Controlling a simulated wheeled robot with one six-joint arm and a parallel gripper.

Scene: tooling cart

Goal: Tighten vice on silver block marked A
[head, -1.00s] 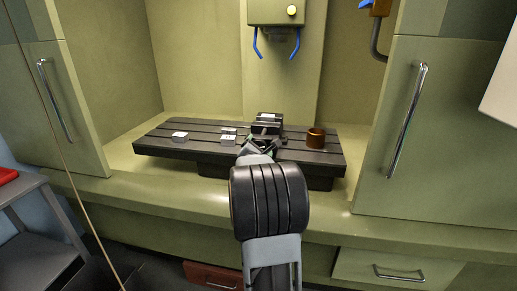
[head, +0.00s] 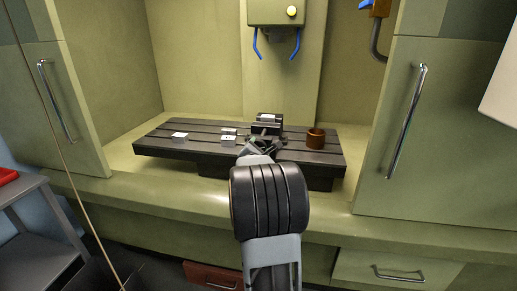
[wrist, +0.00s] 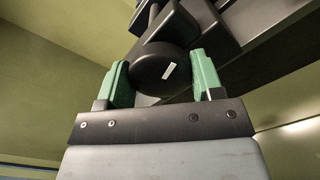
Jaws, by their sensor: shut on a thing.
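The dark vice (head: 268,128) stands on the slotted machine table, right of its middle. A pale block top (head: 267,117) shows at the vice; its mark is too small to read. My gripper (head: 260,147) is at the front of the vice. In the wrist view my gripper (wrist: 157,80) has its green fingers on either side of the vice's round dark handle hub (wrist: 160,68) and is shut on it. The hub bears a small white line, tilted. The vice jaws are largely out of the wrist view.
Small silver blocks with white tops lie on the table left of the vice: one farther left (head: 180,135), two closer (head: 229,130) (head: 228,138). A brown cup-like cylinder (head: 316,138) stands to the right. The machine head (head: 276,12) with blue levers hangs above.

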